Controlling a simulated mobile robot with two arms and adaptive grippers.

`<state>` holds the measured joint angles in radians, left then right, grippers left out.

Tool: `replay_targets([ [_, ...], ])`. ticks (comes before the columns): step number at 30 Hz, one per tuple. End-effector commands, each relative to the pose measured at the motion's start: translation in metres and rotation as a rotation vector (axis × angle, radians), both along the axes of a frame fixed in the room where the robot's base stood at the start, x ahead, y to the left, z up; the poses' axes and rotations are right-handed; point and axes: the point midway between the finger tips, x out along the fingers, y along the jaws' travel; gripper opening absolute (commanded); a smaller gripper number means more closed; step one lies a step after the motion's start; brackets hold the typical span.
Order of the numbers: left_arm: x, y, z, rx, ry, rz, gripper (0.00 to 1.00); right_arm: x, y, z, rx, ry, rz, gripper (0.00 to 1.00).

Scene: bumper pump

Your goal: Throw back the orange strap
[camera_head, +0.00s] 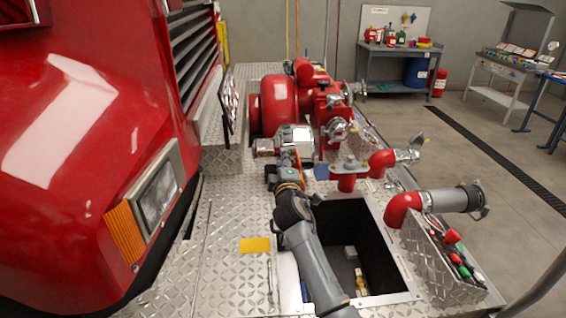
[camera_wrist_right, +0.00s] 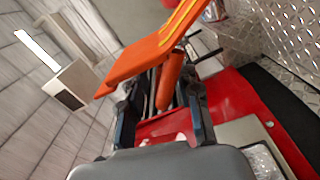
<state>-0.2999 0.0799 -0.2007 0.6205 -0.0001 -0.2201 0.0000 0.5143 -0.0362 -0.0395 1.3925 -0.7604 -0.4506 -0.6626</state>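The orange strap (camera_wrist_right: 150,62) shows large in the right wrist view as a wide flat band with yellow lines. A narrower orange piece (camera_wrist_right: 169,80) hangs below it, in front of the gap between my fingers. My right gripper (camera_wrist_right: 160,108) has its two dark fingers apart, with the strap just beyond their tips; I cannot tell whether they touch it. In the head view my right gripper (camera_head: 285,145) is over the pump deck beside a silver fitting, and a thin orange strip of the strap (camera_head: 298,158) shows next to it. My left gripper is not in view.
The red truck front (camera_head: 90,150) fills the left. A red pump (camera_head: 275,105) stands behind my gripper. An open dark well (camera_head: 365,235) lies right of my arm, with red pipe fittings (camera_head: 403,208) beyond. A workbench (camera_head: 395,65) stands at the back.

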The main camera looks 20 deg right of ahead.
Motion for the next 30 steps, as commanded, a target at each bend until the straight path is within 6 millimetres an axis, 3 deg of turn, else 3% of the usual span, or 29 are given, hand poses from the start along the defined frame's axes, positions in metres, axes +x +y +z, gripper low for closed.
replay_targets([
  [8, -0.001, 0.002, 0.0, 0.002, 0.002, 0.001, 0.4, -0.017, 0.005, -0.003, 0.001, 0.004, 0.0, 0.33],
  [22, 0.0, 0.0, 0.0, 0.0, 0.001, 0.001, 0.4, -0.101, 0.027, -0.001, 0.0, 0.002, 0.001, 0.33],
  [30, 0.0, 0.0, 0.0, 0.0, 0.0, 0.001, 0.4, -0.116, 0.031, 0.001, 0.0, -0.001, 0.001, 0.33],
])
